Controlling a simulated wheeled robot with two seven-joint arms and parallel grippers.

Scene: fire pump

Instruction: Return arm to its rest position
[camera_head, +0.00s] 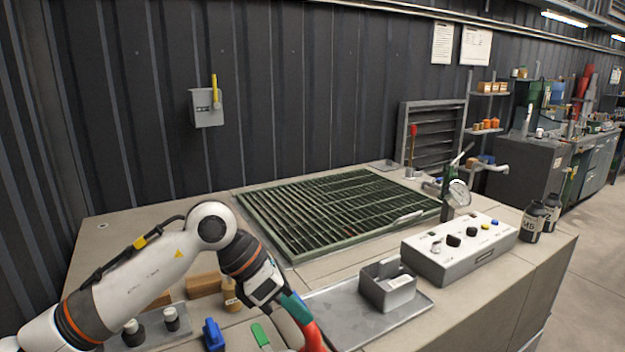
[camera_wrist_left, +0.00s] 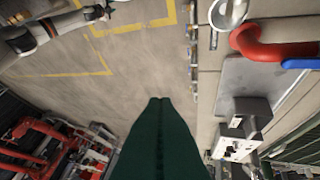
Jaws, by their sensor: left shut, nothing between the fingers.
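My left arm (camera_head: 150,268) comes in from the left over the front of the bench, with its wrist bent down and to the right. My left gripper (camera_head: 296,308) shows as dark green fingers beside a red curved pipe (camera_head: 313,338); whether they touch is unclear. In the left wrist view, my left gripper (camera_wrist_left: 160,100) is shut and empty, its fingertips seen against the floor. The red pipe (camera_wrist_left: 268,48) lies to the right there, apart from the fingertips. My right gripper is not identifiable in either view.
A metal tray (camera_head: 340,318) with a grey box (camera_head: 388,288) sits right of the gripper. A control box (camera_head: 460,248), a gauge (camera_head: 458,192) and black bottles (camera_head: 534,222) stand further right. A green grate (camera_head: 335,210) lies behind. Small parts, including a blue one (camera_head: 213,335), sit below the arm.

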